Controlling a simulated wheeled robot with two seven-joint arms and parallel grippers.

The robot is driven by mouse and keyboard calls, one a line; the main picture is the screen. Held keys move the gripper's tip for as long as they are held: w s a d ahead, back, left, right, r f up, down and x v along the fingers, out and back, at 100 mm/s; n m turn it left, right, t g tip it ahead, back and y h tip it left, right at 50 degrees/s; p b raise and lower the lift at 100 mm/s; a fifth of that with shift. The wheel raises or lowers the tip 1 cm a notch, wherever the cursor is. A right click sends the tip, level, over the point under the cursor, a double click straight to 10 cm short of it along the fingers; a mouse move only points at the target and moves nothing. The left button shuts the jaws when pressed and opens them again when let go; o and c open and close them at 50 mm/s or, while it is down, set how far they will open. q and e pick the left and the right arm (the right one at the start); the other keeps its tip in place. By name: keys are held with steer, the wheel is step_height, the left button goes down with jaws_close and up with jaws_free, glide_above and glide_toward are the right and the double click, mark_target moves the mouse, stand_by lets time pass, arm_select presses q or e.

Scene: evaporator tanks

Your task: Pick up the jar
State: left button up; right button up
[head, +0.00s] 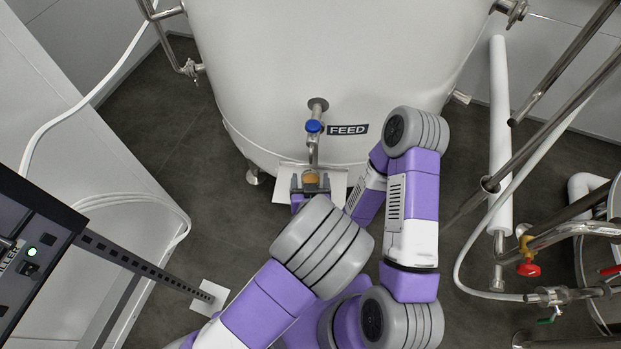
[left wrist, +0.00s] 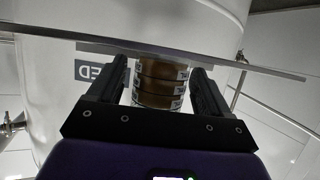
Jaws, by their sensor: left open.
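The jar (head: 311,178) is a small amber-brown round container below the blue-handled tap of the feed tank. In the left wrist view the jar (left wrist: 160,84) shows brown bands with pale printed labels. My left gripper (head: 310,186) is open, with its fingers on either side of the jar. In the left wrist view the left gripper (left wrist: 158,90) shows a gap between each finger and the jar. The jar's top is cut off from sight there by a plate edge. My right gripper does not show; only right arm links do.
A thin pale shelf (head: 283,190) juts from the tank (head: 330,60) around the jar. The blue-handled tap (head: 314,127) hangs over it, beside a FEED label. Pipes with a red-handled valve (head: 528,269) stand at the right. A black control box (head: 30,240) stands at the left.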

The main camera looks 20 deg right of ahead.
arm_select(q)
steer(key=shift+s+r, duration=0.1)
steer(key=shift+s, duration=0.15)
steer(key=shift+c, duration=0.7)
steer(key=c, duration=1)
steer(key=shift+c, duration=0.2)
